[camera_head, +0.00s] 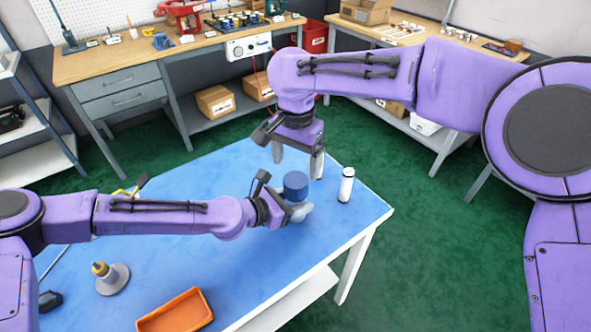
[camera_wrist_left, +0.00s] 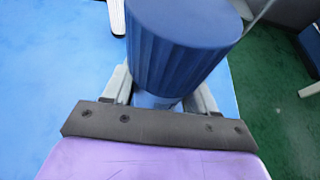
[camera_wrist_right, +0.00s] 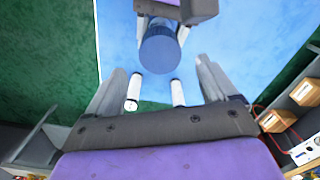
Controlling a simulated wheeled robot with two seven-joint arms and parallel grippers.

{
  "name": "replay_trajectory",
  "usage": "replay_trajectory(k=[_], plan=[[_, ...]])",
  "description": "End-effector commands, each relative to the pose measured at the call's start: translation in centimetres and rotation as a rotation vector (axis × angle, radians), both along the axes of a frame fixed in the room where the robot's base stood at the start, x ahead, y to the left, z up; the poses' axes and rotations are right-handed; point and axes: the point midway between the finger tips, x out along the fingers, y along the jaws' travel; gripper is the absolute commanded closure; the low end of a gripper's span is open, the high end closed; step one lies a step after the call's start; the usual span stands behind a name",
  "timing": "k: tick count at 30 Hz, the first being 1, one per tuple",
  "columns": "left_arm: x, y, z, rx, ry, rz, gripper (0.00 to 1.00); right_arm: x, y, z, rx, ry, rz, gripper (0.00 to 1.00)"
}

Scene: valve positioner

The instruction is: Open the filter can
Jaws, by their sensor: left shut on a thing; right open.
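The filter can has a blue ribbed cap (camera_head: 295,184) and stands upright near the right part of the blue table. It fills the middle of the left wrist view (camera_wrist_left: 180,45). My left gripper (camera_head: 294,212) is shut on the can below the cap; the fingers hide most of the lower body. My right gripper (camera_head: 298,162) is open and empty, fingers pointing down, just behind the can and apart from it. In the right wrist view the blue cap (camera_wrist_right: 160,50) lies beyond the open fingers (camera_wrist_right: 155,80).
A white cylinder (camera_head: 346,185) stands on the blue table (camera_head: 200,270) right of the can; the right wrist view shows two white cylinders (camera_wrist_right: 133,92). An orange tray (camera_head: 178,312) and a grey-and-yellow item (camera_head: 110,277) sit at the front left. Workbenches (camera_head: 150,65) stand behind.

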Motion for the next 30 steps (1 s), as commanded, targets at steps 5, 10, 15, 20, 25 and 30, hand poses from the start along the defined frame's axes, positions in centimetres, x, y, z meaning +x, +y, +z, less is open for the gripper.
replay_trajectory(k=[5, 10, 15, 20, 25, 30], plan=[[0.0, 0.0, 0.0, -0.001, -0.001, 0.000, 1.00, -0.1, 0.0, -2.8, -0.002, 0.006, -0.003, 0.14], [0.0, 0.0, 0.1, -0.001, -0.001, 0.000, 1.00, -0.1, 0.0, -5.9, 0.000, 0.005, -0.003, 0.14], [0.0, 0.0, 0.1, -0.001, -0.001, 0.000, 1.00, 0.0, 0.0, -7.6, -0.001, 0.003, -0.002, 0.14], [0.0, 0.0, 0.1, -0.001, -0.001, 0.000, 1.00, 0.0, 0.0, -7.8, 0.000, 0.001, -0.002, 0.14], [0.0, 0.0, 0.0, -0.001, -0.001, 0.000, 1.00, 0.0, 0.0, -7.8, 0.000, 0.001, -0.002, 0.34], [0.0, 0.0, 0.1, -0.001, -0.001, 0.000, 1.00, 0.0, 0.0, -7.8, -0.001, 0.002, -0.002, 0.71]])
